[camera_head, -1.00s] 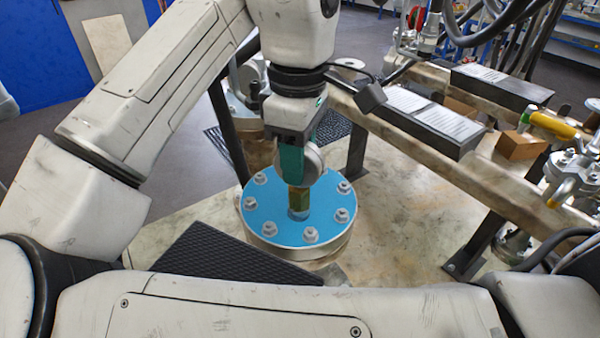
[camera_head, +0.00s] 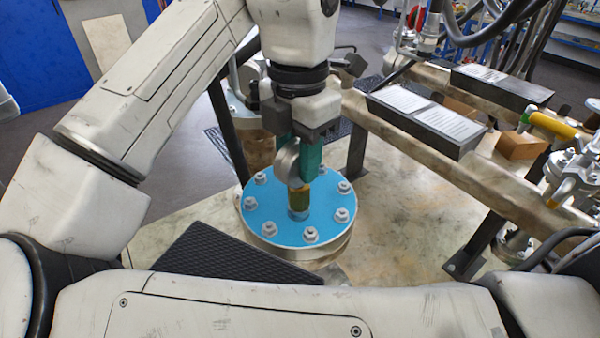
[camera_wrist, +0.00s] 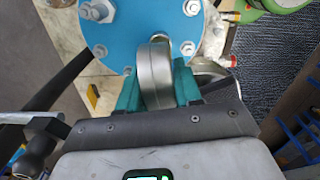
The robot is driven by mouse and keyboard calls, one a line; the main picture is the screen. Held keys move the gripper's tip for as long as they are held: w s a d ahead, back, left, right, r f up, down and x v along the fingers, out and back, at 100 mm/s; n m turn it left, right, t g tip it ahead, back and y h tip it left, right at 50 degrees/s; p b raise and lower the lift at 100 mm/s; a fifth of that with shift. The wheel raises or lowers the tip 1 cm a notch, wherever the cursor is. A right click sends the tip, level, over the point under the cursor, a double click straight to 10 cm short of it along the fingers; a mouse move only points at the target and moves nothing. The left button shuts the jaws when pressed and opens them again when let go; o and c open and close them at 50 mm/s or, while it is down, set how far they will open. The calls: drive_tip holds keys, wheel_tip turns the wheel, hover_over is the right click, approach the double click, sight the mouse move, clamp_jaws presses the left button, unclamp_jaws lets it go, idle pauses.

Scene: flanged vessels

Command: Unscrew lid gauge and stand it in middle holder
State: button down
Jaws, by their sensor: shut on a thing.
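The lid gauge (camera_head: 287,163) is a round silver dial on a brass-coloured stem (camera_head: 299,198), standing upright at the centre of a blue bolted lid (camera_head: 270,210). My gripper (camera_head: 300,165) points down from above with its teal fingers shut on the gauge. In the wrist view the silver gauge body (camera_wrist: 155,75) sits edge-on between the two teal fingers, over the blue lid (camera_wrist: 125,30). The stem's foot still meets the lid. The dial face is not readable. I cannot make out which thing is the middle holder.
A worn beam frame (camera_head: 430,155) runs along the right, bearing dark sloped boxes with printed sheets (camera_head: 425,115), a brown block (camera_head: 522,146) and a yellow-handled tool (camera_head: 552,124). A black ribbed mat (camera_head: 235,260) lies in front of the vessel. Bolts ring the lid.

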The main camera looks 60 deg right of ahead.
drive_tip(key=c, duration=0.7)
unclamp_jaws()
wheel_tip(320, 180, up, 11)
drive_tip(key=shift+f, duration=0.1)
